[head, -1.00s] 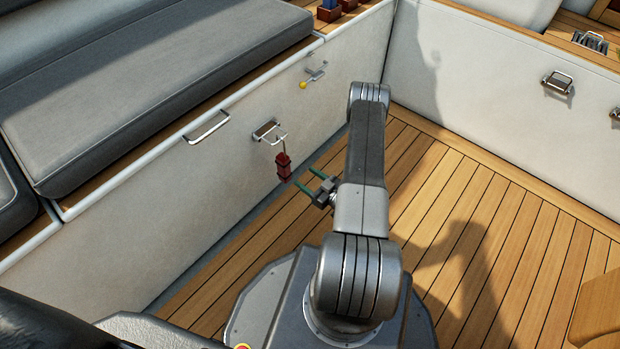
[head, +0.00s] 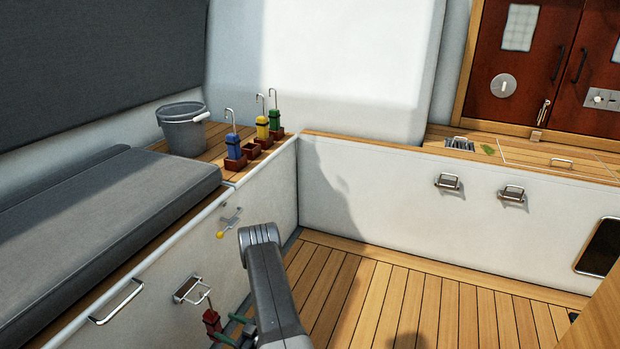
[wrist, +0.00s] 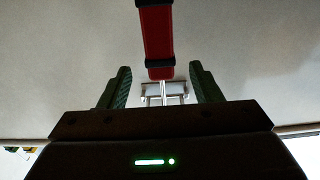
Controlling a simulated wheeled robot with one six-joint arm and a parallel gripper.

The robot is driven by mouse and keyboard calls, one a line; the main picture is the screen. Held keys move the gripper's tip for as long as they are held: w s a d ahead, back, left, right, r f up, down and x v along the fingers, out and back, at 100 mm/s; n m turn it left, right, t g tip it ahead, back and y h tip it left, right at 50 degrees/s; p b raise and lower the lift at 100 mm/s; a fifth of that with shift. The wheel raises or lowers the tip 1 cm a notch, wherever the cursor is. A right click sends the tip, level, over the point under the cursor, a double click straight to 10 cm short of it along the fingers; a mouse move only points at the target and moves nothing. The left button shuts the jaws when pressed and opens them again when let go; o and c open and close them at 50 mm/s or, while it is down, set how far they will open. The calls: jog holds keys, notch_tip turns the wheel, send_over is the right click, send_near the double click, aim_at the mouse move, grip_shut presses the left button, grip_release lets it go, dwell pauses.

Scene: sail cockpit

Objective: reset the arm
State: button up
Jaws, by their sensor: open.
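My gripper (head: 236,335) shows at the bottom edge of the head view, partly cut off, with green fingers. In the wrist view my gripper (wrist: 160,70) is open, its two fingers apart with nothing gripped. A red hanging piece (head: 212,322) with a thin metal hook hangs from a bracket (head: 188,290) on the white side wall, just left of the fingers. In the wrist view the red piece (wrist: 157,40) is beyond the fingertips, with the bracket (wrist: 164,93) behind. My arm stands bent over the deck.
Blue (head: 234,146), yellow (head: 262,128) and green (head: 274,120) hooked pieces stand in red holders on the corner ledge beside a grey bucket (head: 183,130). A yellow-tipped wall fitting (head: 220,234) is near my arm. The wooden floor (head: 400,305) to the right is clear.

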aim_at(207, 316)
jog(key=b+x, duration=0.2)
jog(key=x, duration=0.6)
jog(key=shift+w+a, duration=0.1)
jog(key=shift+a, duration=0.15)
jog(key=shift+r, duration=0.55)
